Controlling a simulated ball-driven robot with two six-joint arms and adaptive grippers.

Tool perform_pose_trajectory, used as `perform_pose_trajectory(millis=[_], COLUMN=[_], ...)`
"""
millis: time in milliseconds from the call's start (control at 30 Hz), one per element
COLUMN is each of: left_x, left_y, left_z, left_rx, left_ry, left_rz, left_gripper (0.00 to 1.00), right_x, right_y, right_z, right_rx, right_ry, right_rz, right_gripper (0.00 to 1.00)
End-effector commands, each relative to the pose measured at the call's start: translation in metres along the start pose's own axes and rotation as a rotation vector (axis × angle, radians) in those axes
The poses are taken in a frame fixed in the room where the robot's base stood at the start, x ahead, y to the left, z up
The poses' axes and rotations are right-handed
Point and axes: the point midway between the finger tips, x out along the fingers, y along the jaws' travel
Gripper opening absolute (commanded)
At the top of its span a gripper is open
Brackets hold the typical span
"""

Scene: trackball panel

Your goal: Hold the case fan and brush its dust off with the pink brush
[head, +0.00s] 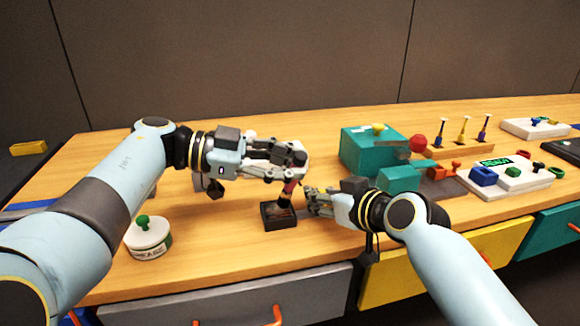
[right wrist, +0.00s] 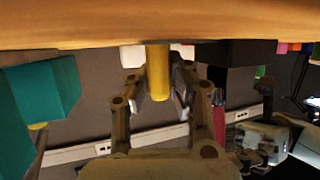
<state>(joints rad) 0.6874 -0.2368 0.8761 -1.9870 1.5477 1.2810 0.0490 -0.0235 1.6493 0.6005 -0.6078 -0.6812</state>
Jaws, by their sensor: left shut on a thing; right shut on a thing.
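The pink brush (head: 291,187) hangs upright from my left gripper (head: 300,163), which is shut on it. Its dark bristle end is down at the case fan (head: 279,222), a small dark square with brown on top, on the table. Contact is hard to tell. My right gripper (head: 310,201) is low, just right of the fan. In the right wrist view, its fingers (right wrist: 160,95) are shut around a yellow post (right wrist: 158,70). Whether the post is part of the fan I cannot tell; the fingers hide it in the head view.
A white jar with a green knob (head: 148,240) stands at left. A teal machine (head: 370,150) with a red ball stands behind my right gripper. White panels (head: 505,177) and pegs in a wooden strip (head: 460,148) are at right. The wooden table is clear behind my left arm.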

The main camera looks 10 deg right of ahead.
Motion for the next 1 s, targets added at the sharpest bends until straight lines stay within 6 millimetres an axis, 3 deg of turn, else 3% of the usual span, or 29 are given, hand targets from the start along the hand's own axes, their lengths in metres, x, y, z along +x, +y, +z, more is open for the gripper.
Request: perform_pose_trajectory(millis=[1000], left_x=[-0.015], left_y=[0.0], left_z=[0.004], left_rx=[-0.003], left_ry=[-0.003], left_rz=[0.0], left_gripper=[0.0], right_x=[0.0], right_y=[0.0], right_z=[0.0], right_rx=[-0.001], right_ry=[0.0], right_rz=[0.0], right_gripper=[0.0])
